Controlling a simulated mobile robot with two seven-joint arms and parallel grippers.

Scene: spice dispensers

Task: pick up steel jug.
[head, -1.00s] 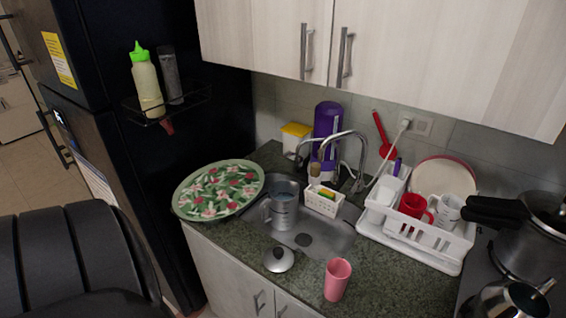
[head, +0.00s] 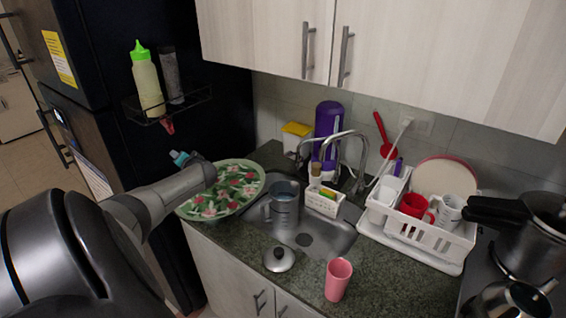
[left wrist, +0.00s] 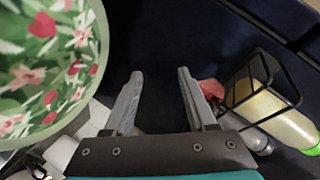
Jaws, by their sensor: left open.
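The steel jug (head: 284,207) stands upright in the sink, with its handle toward the left. It looks grey with markings on its side. My left gripper (left wrist: 158,88) shows in the left wrist view with its two fingers apart and nothing between them. The jug is not seen in the left wrist view. My right gripper is in neither view.
The round floral tray (head: 228,190) lies left of the sink (head: 329,238). A lid (head: 279,259) and pink cup (head: 338,280) stand in front. The faucet (head: 362,160) and sponge caddy (head: 322,202) are behind the jug. A dish rack (head: 448,245) is right. A bottle shelf (head: 168,108) hangs on the fridge.

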